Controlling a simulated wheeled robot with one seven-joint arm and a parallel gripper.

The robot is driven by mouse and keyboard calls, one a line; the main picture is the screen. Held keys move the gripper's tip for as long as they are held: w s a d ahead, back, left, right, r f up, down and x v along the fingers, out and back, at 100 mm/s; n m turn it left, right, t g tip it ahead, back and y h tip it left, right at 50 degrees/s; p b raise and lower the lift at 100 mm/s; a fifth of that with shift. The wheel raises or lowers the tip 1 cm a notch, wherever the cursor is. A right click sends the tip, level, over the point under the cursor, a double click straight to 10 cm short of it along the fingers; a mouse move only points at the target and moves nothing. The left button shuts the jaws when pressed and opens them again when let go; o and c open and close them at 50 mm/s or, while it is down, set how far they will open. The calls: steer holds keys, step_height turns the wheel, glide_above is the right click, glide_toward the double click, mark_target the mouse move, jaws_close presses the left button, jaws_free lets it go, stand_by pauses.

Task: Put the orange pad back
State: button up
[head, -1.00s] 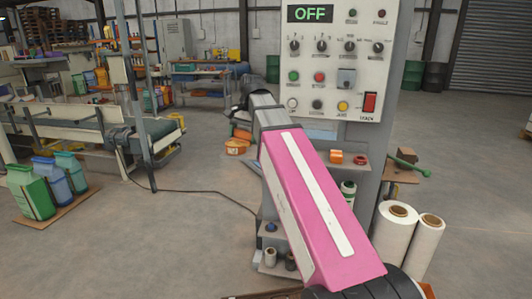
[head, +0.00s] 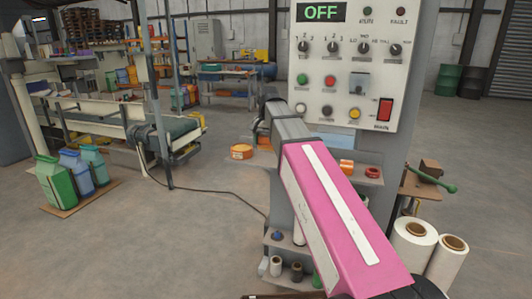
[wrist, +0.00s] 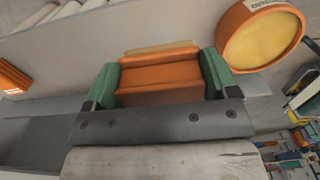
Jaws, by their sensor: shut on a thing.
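The orange pad (wrist: 160,75) is a block with stepped faces, seen in the wrist view between the two green fingers of my gripper (wrist: 160,82). The gripper is shut on it, one finger at each side. A pale surface lies just behind the pad; I cannot tell whether the pad touches it.
A round orange tin (wrist: 262,38) is close to the right finger; it also shows in the head view (head: 242,152). An orange item (head: 346,168) and a red ring (head: 373,172) sit on a shelf below the control panel (head: 345,75), which reads OFF. White rolls (head: 413,240) stand at right.

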mark_target(266, 159)
steer(key=w, duration=0.1)
steer(key=f, duration=0.1)
steer(key=w, duration=0.1)
steer(key=shift+w+a+f, duration=0.25)
steer(key=shift+w+f, duration=0.05)
steer(key=shift+w, duration=0.05)
steer(key=shift+f, duration=2.05)
steer(key=shift+c, duration=0.6)
steer(key=o, duration=0.7)
step_height(266, 159, up, 12)
steer(key=shift+r, duration=0.1)
